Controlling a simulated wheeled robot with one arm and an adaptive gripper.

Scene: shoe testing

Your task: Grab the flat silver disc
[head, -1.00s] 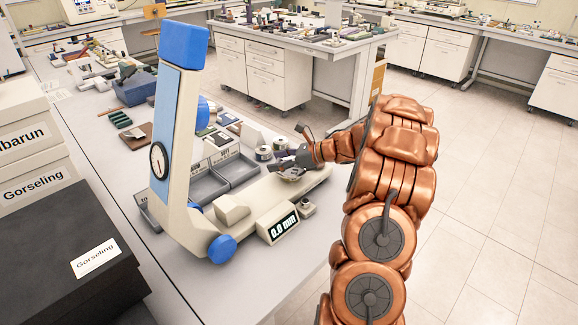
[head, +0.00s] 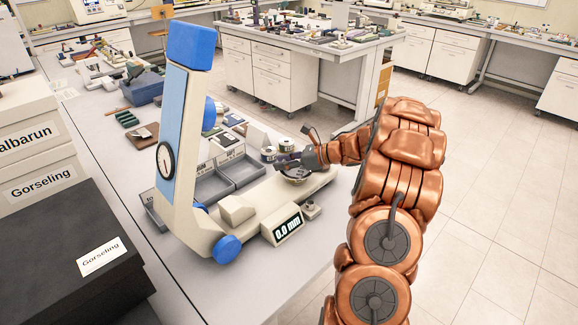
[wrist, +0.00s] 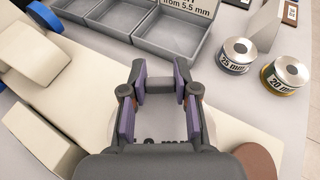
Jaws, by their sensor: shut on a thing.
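My gripper (head: 292,166) is low over the cream platform of a measuring device (head: 262,203), at its far right end. The flat silver disc (head: 297,179) shows as a pale round rim just under the fingers in the head view. In the wrist view my gripper (wrist: 161,86) has its two purple-padded fingers apart, with a narrow grey piece between the tips. My gripper is shut on the disc, but the fingers and palm hide most of it. Whether the disc still touches the platform is not clear.
Grey trays (head: 240,170) stand behind the platform. Two silver-topped cylinders, marked 25 mm (wrist: 237,54) and 20 mm (wrist: 285,74), stand beyond the platform. The device's tall column (head: 180,140) rises at left. Its display (head: 287,225) reads 0.0 mm.

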